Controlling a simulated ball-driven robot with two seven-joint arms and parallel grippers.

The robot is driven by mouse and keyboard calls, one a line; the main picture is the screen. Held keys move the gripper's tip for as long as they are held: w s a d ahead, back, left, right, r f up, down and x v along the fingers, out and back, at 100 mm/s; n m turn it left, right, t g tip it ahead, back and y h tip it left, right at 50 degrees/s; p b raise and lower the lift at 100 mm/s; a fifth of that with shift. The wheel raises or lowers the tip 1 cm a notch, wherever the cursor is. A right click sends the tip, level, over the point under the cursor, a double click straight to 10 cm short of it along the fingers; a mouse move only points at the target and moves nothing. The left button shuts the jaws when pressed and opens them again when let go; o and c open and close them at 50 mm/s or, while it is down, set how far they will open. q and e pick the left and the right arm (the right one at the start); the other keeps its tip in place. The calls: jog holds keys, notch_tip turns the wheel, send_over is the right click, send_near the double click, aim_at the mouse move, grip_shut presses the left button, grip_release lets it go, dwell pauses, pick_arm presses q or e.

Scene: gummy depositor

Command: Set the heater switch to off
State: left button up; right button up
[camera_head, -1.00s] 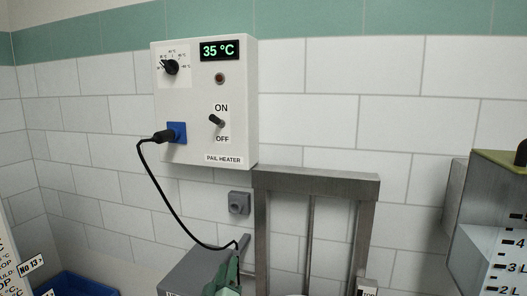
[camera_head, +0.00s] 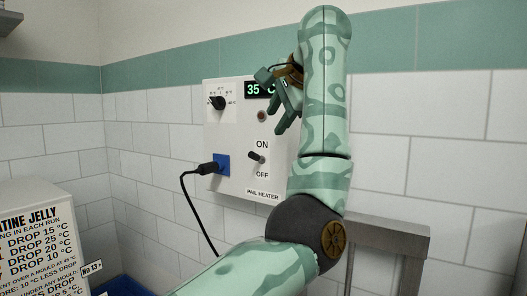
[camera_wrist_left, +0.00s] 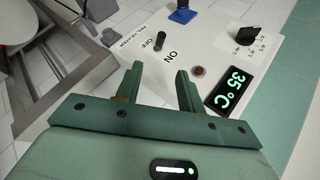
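The white pail heater box (camera_head: 226,134) hangs on the tiled wall. Its heater switch (camera_head: 257,158), a small dark toggle, sits between the ON and OFF labels, and its lever looks tilted up toward ON. The left wrist view also shows the switch (camera_wrist_left: 161,41), beyond my fingertips and clear of them. My left gripper (camera_head: 275,103) is open and empty, in front of the upper right of the box, above the switch. In the left wrist view its two fingers (camera_wrist_left: 160,70) are spread apart. My right gripper is not in view.
The green display (camera_head: 254,90), partly hidden by my left gripper, reads 35 °C. A dial (camera_head: 217,103) and a blue socket with a black plug (camera_head: 208,168) are on the box. A metal frame (camera_head: 385,236) stands at right and a printed sign (camera_head: 40,240) at lower left.

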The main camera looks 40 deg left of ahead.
aim_at(255, 154)
pick_arm(q)
jog(key=p+x, duration=0.1)
jog(key=x, duration=1.3)
jog(key=shift+w+a+f+p, duration=0.1)
jog(key=shift+a+f+p, duration=0.05)
jog(key=shift+a+p, duration=0.15)
